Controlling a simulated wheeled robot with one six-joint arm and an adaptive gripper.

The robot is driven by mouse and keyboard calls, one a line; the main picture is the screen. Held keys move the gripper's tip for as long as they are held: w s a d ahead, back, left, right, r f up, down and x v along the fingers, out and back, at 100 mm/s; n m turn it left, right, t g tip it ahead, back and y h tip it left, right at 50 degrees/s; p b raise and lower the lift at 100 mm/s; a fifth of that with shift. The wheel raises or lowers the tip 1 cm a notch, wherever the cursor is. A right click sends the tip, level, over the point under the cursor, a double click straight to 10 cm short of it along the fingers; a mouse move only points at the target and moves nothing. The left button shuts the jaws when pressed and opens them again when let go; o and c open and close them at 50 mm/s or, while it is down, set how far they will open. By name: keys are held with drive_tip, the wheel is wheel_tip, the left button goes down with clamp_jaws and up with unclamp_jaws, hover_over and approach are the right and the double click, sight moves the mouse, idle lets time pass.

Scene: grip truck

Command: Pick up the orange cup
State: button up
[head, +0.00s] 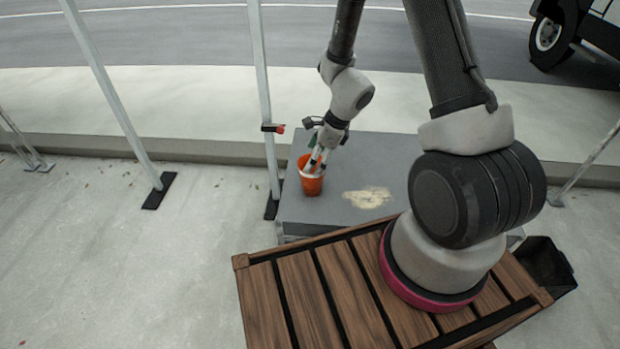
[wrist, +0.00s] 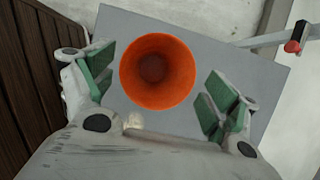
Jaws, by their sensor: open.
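The orange cup (head: 311,182) stands upright on the grey box top (head: 300,212), near its left edge. In the wrist view the cup (wrist: 157,72) shows from above, its mouth open and its inside empty. My gripper (head: 318,160) is at the cup's rim in the head view and covers part of it. In the wrist view my gripper (wrist: 157,90) is open, with one green-padded finger on the left of the cup and one on the right. Gaps show between the cup and both pads, the right one wider. I cannot tell how low the fingertips are.
A pale metal post (head: 262,95) with a red-tipped clamp (head: 273,128) stands just left of the grey box. A pale worn patch (head: 368,197) marks the box top right of the cup. A slatted wooden deck (head: 300,300) lies in front. A truck wheel (head: 548,35) stands far right.

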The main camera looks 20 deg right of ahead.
sight(311, 185)
drive_tip(key=x, duration=0.7)
drive_tip(key=shift+s+d, duration=0.15)
drive_tip(key=shift+c, duration=0.5)
drive_tip(key=c, duration=0.4)
drive_tip(key=shift+c, duration=0.3)
